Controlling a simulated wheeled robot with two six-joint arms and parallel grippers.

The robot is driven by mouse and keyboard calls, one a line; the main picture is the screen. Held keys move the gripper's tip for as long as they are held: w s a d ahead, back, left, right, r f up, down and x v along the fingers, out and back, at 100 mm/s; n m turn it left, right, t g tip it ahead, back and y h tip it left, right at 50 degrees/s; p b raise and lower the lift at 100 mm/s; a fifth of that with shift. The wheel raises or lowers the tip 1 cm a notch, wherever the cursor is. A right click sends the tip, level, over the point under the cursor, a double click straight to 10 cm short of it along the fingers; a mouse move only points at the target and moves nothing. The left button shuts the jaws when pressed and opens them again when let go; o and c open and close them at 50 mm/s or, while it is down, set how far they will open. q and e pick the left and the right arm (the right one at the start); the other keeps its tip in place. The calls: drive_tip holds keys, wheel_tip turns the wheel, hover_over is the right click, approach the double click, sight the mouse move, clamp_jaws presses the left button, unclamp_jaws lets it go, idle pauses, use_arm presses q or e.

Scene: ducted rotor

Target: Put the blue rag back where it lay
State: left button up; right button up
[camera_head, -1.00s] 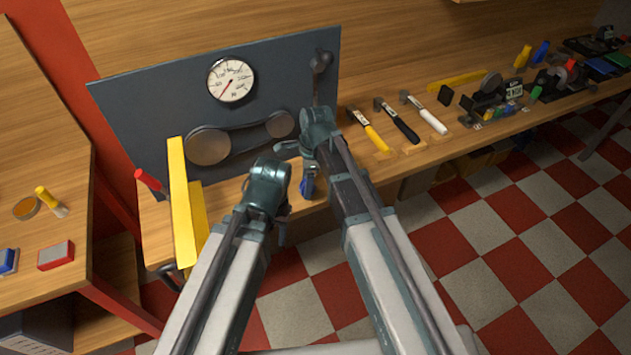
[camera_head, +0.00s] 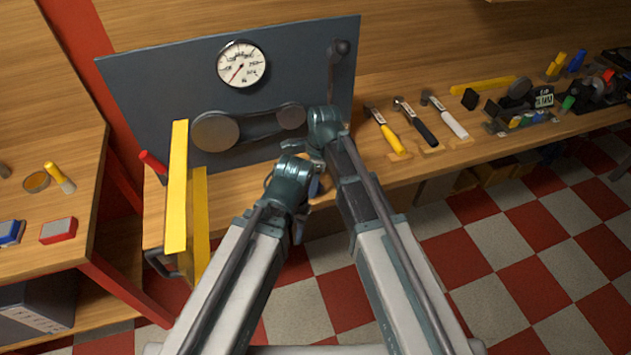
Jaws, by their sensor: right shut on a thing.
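My right arm reaches in to the bench front, and its gripper (camera_head: 312,178) points down there, partly hidden behind my left wrist. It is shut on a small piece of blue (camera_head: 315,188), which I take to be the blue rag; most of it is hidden. I cannot tell whether the rag touches the bench. My left gripper (camera_head: 297,230) hangs below its wrist near the bench's front edge, mostly hidden by its own arm. I cannot tell whether its jaws are open.
A dark panel with a gauge (camera_head: 241,64) and belt pulleys stands behind my grippers. A yellow upright frame (camera_head: 177,190) and a red-handled tool (camera_head: 152,162) are to the left. Hammers, one yellow-handled (camera_head: 392,140), lie to the right. A side bench (camera_head: 90,215) is at far left.

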drive_tip(key=shift+d+f, duration=0.1)
drive_tip(key=shift+f, duration=0.05)
drive_tip(key=o, duration=1.2)
drive_tip(key=shift+o, duration=0.2)
drive_tip(key=shift+r, duration=0.25)
wheel_tip(320, 180, up, 12)
drive_tip(key=d+p, duration=0.1)
drive_tip(key=p, duration=1.1)
drive_tip(key=shift+d, duration=0.25)
drive_tip(key=shift+f, duration=0.1)
